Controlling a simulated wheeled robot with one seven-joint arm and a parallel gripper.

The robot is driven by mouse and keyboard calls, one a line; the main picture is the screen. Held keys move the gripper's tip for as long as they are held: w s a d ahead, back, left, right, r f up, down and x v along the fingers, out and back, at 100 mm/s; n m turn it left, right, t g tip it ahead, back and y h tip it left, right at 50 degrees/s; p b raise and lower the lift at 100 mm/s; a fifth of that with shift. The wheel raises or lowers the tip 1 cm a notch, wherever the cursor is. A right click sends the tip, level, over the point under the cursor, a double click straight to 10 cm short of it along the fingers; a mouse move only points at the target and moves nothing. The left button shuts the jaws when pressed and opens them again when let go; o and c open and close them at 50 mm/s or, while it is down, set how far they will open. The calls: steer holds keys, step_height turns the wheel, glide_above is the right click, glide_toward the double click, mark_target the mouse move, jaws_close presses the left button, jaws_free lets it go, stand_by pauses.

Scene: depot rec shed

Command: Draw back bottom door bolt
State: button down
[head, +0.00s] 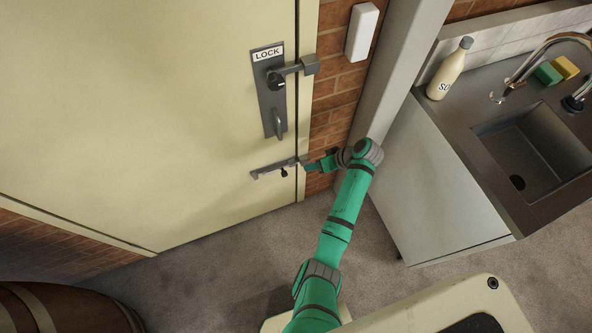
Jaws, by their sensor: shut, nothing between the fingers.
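The bottom door bolt (270,168) is a small grey metal bolt low on the right edge of the cream door (150,110). A dark knob (284,173) hangs from it near the door's edge. My gripper (306,164) is at the right end of the bolt, by the door frame, with my green arm reaching up from below. The gripper is small in the view and looks shut, with nothing seen in it. Whether it touches the bolt I cannot tell.
Above the bolt is a lock plate (269,95) labelled LOCK, with a latch and pull handle. A white box (361,32) is on the brick wall. A sink counter (470,125) stands at right, a barrel (70,308) at lower left. The floor before the door is clear.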

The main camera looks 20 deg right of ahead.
steer(key=shift+a, duration=0.1)
steer(key=x, duration=1)
stand_by(0.3)
